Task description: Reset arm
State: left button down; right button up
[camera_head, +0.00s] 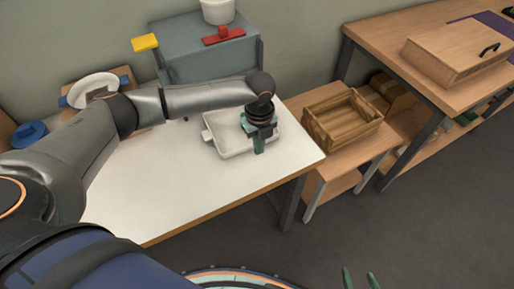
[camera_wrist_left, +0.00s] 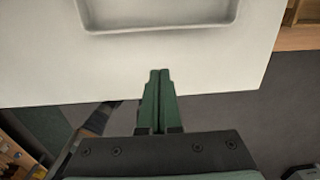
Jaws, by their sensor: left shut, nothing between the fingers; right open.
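My left arm reaches in from the left over the white table (camera_head: 190,195). My left gripper (camera_head: 259,149) points down in front of the white tray (camera_head: 225,144), and its fingers are shut with nothing between them. In the left wrist view the shut green fingers (camera_wrist_left: 158,75) show near the table's edge, below the tray (camera_wrist_left: 160,26), which looks empty. My right gripper (camera_head: 360,279) shows only as two green fingertips at the bottom edge of the head view, apart and empty.
A wooden crate (camera_head: 342,120) stands on a low wooden table right of the white table. A grey cabinet (camera_head: 208,50) with a red-handled item (camera_head: 223,35) and a yellow block (camera_head: 145,42) stands behind. A wooden box (camera_head: 460,47) sits on the workbench. Grey floor is clear in front.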

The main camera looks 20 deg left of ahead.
pick_arm(q)
jog(key=shift+a+r, duration=0.1)
jog(key=shift+r, duration=2.6)
jog(key=s+d+f+n+t+h, duration=0.2)
jog(key=s+d+f+n+h, duration=0.1)
jog(key=d+f+n, duration=0.3)
jog(key=s+d+f+n+t+h, duration=0.2)
jog(key=s+d+f+n+h, duration=0.15)
jog(key=d+f, duration=0.4)
jog(key=s+a+f+n+t+y, duration=0.3)
jog(key=s+a+n+t+y, duration=0.1)
jog(key=s+a+n, duration=0.7)
jog(key=s+n+t, duration=0.1)
jog(key=n, duration=0.2)
jog(key=shift+s+f, duration=0.15)
jog(key=shift+f, duration=0.2)
